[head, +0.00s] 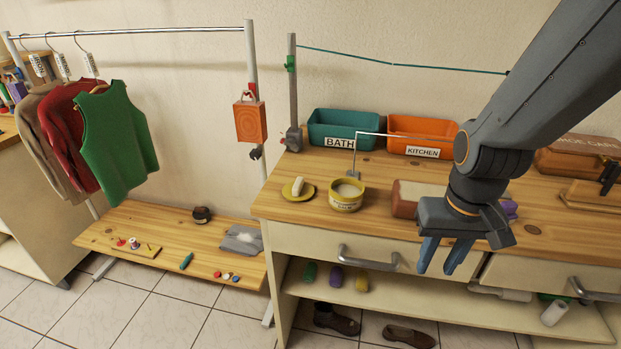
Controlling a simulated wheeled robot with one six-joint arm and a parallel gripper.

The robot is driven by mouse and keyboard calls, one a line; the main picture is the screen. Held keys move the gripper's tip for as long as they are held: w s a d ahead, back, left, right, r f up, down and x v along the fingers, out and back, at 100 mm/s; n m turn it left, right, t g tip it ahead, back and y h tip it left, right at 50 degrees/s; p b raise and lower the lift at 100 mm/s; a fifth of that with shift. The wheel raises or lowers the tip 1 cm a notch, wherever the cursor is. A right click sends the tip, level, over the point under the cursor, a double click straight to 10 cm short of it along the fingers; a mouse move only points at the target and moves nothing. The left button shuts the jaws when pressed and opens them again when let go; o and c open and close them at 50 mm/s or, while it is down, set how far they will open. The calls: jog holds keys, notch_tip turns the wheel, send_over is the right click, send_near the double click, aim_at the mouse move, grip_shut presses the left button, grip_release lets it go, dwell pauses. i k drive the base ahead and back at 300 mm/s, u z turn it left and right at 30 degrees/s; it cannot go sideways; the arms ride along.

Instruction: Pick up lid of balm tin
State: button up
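A round yellow tin (346,194) with a label stands on the wooden counter, its pale contents showing from above. A thin metal arm rises beside and above it. A shallow yellow disc (288,192) lies left of the tin with a white block (297,186) on it; I cannot tell whether this disc is the lid or a dish. No other clear lid shows. My gripper (439,269) hangs in front of the counter's front edge, right of the tin and apart from it. Its two blue fingers point down, open, with nothing between them.
A teal BATH bin (343,129) and an orange KITCHEN bin (424,130) stand behind. Drawer handles (366,261) project below. A clothes rack with a low shelf (150,225) stands left.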

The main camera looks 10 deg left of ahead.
aim_at(299, 190)
jog(key=u, duration=0.25)
jog(key=i, duration=0.55)
jog(key=u, duration=0.95)
jog(key=i, duration=0.3)
jog(key=u, duration=0.3)
